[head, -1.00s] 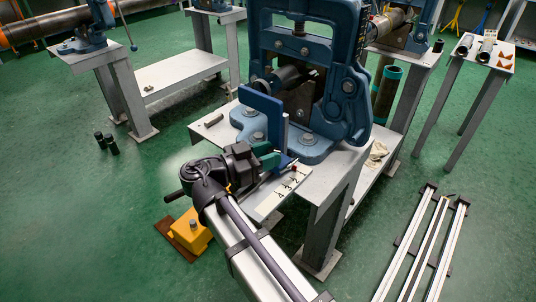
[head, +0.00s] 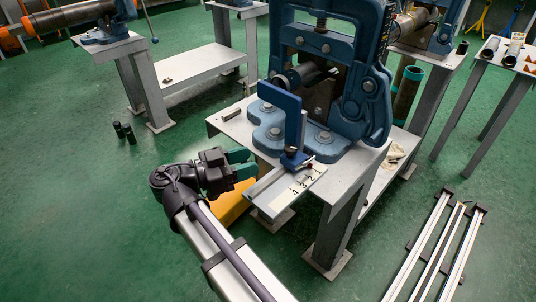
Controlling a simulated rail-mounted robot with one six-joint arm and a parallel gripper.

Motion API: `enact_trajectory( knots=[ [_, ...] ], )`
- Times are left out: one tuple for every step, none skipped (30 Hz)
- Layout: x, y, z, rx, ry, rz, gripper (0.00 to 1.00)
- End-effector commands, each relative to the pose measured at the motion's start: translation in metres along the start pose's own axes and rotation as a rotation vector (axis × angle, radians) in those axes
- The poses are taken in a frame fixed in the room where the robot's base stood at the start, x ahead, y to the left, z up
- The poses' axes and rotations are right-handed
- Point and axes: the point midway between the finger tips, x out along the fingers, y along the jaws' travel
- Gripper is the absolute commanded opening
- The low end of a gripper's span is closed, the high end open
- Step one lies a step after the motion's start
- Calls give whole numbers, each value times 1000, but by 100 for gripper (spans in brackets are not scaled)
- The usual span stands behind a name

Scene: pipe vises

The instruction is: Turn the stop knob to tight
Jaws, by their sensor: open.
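A blue upright stop plate (head: 291,122) stands at the front of the blue pipe vise (head: 372,100), on a short metal rail with a numbered scale (head: 300,184). A small red-tipped knob (head: 309,167) shows at the right of the stop's foot, above the scale. Whether it is tight or loose cannot be told. My gripper (head: 250,164), with green fingertips, is open and empty. It is left of the stop and apart from it and the knob, near the rail's left side.
A dark pipe (head: 300,76) sits in the vise. A small grey cylinder (head: 232,114) lies on the bench (head: 228,127). A yellow block (head: 231,208) is partly hidden behind my arm. White rails (head: 432,245) lie on the floor at right. Floor at left is mostly clear.

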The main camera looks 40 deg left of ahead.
Motion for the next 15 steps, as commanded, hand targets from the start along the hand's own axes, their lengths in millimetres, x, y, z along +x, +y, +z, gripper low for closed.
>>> enact_trajectory(
  knots=[
    [-6,0,0,0,0,0,45],
    [-8,0,0,0,0,1,45],
    [-10,0,0,0,0,1,45],
    [-10,0,0,0,0,1,45],
    [-11,0,0,0,0,1,45],
    [-11,0,0,0,0,1,45],
    [-11,0,0,0,0,1,45],
    [-11,0,0,0,0,1,45],
    [-10,0,0,0,0,1,45],
    [-10,0,0,0,0,1,44],
    [-10,0,0,-1,-2,-1,43],
    [-10,-1,2,-4,-13,-13,43],
    [-10,-4,5,-10,-31,-35,43],
    [-10,-8,11,-19,-62,-69,43],
    [-12,-17,21,-32,-123,-137,43]
  ],
)
